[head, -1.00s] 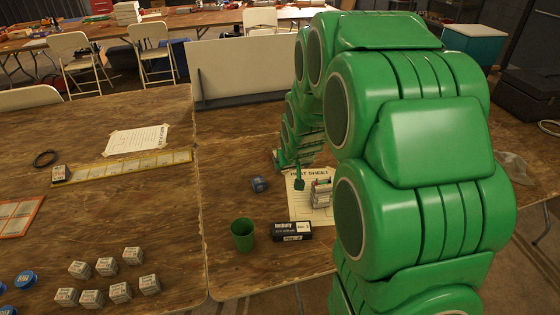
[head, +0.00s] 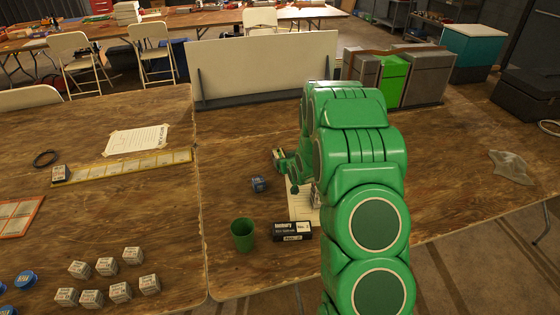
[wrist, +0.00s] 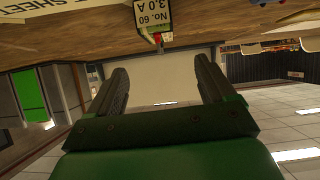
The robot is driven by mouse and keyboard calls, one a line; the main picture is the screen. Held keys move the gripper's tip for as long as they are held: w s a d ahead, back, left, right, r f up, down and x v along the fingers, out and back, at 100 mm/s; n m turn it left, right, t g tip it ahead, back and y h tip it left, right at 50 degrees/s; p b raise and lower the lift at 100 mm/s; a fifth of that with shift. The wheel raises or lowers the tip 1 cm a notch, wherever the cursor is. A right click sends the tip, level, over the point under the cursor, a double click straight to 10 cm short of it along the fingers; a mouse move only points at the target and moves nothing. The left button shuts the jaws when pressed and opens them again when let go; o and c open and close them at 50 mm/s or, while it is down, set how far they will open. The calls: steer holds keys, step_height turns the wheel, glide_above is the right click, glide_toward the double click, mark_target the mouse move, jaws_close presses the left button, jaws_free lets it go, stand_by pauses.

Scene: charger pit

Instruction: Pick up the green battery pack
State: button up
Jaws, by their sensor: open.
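My gripper (wrist: 160,78) is open and empty in the wrist view, with its two dark fingers apart. A small pale box (wrist: 155,16) marked "No. 60 3.0 A", with red and a little green at its end, shows ahead of the fingers and is not touched. In the head view, a small box (head: 278,153) stands by the end of my arm. A bright green block (head: 394,76) stands between grey boxes at the back right of the table and also shows in the wrist view (wrist: 30,97). I cannot tell for sure which thing is the green battery pack.
A white sheet (head: 299,207) lies partly hidden by my arm. A green cup (head: 242,236), a black box (head: 291,230) and a blue cube (head: 258,184) stand nearby. A pale upright board (head: 265,66) stands behind. The table's right side is mostly clear.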

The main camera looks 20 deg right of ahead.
steer(key=shift+w+d+f+t, duration=0.15)
steer(key=shift+w+f+t, duration=0.2)
steer(key=shift+w+f, duration=0.25)
steer(key=shift+w+d+f+t, duration=0.1)
steer(key=shift+w+f+t, duration=0.25)
steer(key=shift+f, duration=0.45)
steer(key=shift+a+x, duration=0.2)
steer(key=shift+x, duration=3.65)
steer(key=shift+c, duration=0.2)
jaws_close()
steer(key=shift+r, duration=0.85)
steer(key=s+a+r, duration=0.1)
steer(key=s+r, duration=1)
steer(key=s, duration=0.3)
steer(key=shift+a+r, duration=0.2)
steer(key=shift+a, duration=0.2)
